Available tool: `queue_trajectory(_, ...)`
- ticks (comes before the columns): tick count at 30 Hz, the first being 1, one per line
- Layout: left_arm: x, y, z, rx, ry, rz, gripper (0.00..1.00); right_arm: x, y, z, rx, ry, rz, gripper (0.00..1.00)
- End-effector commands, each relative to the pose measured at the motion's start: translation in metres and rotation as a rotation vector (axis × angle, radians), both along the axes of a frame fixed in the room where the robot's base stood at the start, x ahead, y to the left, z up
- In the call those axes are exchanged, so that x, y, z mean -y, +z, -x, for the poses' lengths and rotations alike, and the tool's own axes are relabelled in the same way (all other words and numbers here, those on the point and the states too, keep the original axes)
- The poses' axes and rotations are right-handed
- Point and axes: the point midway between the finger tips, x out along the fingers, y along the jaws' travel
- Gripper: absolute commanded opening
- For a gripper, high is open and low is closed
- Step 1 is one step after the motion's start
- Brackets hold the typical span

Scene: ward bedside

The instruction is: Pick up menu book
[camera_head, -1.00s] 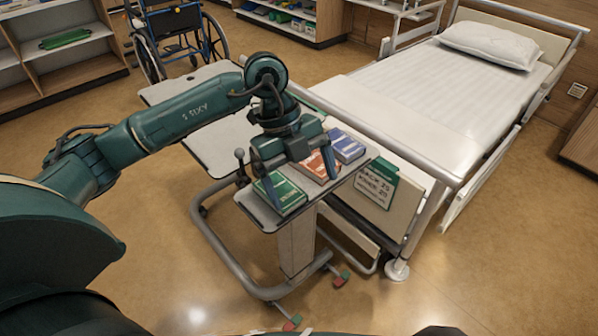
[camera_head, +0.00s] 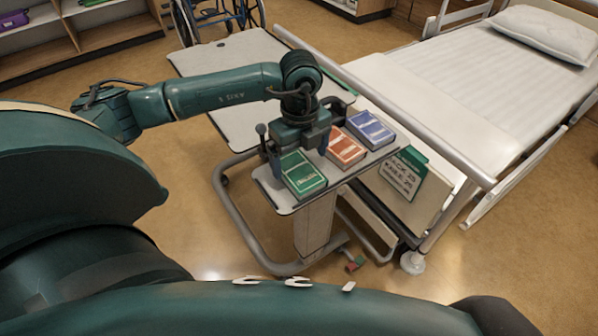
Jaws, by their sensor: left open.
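Three thick books lie in a row on the near section of the overbed table (camera_head: 222,107): a green book (camera_head: 303,176), an orange-red book (camera_head: 345,150) and a blue book (camera_head: 370,130). I cannot read their covers, so I cannot tell which is the menu book. My left gripper (camera_head: 299,158) is open and empty, pointing down just behind the green and orange-red books. One finger is beside the green book's left rear side, the other near the orange-red book's left edge. I cannot tell whether they touch. My right gripper is not in view.
A bed (camera_head: 455,105) with a rail stands right of the table. A green-topped sign (camera_head: 402,172) hangs by the table's right side. A wheelchair (camera_head: 217,18) and shelves (camera_head: 70,35) are behind. Floor at left is clear.

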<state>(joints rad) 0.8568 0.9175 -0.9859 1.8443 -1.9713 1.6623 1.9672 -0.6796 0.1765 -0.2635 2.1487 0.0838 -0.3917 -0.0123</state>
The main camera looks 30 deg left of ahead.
Motion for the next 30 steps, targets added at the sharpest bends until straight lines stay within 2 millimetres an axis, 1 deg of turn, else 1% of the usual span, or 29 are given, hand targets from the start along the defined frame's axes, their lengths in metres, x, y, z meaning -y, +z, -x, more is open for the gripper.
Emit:
queue_trajectory(3,-0.003,-0.019,0.002,-0.005,0.002,-0.001,0.93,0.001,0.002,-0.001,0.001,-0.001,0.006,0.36)
queue_trajectory(6,-0.002,-0.031,0.002,-0.004,0.001,-0.002,0.93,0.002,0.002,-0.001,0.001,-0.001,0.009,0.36)
queue_trajectory(9,-0.002,-0.036,0.001,-0.001,0.001,0.001,0.93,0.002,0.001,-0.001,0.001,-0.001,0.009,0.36)
queue_trajectory(15,-0.002,-0.037,0.001,0.0,0.0,0.001,0.93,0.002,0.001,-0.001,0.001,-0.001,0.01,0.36)
queue_trajectory(17,-0.002,-0.037,0.001,0.0,0.0,0.001,0.89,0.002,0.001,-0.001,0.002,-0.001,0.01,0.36)
queue_trajectory(30,-0.002,-0.036,0.001,0.0,0.0,0.001,0.53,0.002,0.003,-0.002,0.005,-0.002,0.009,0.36)
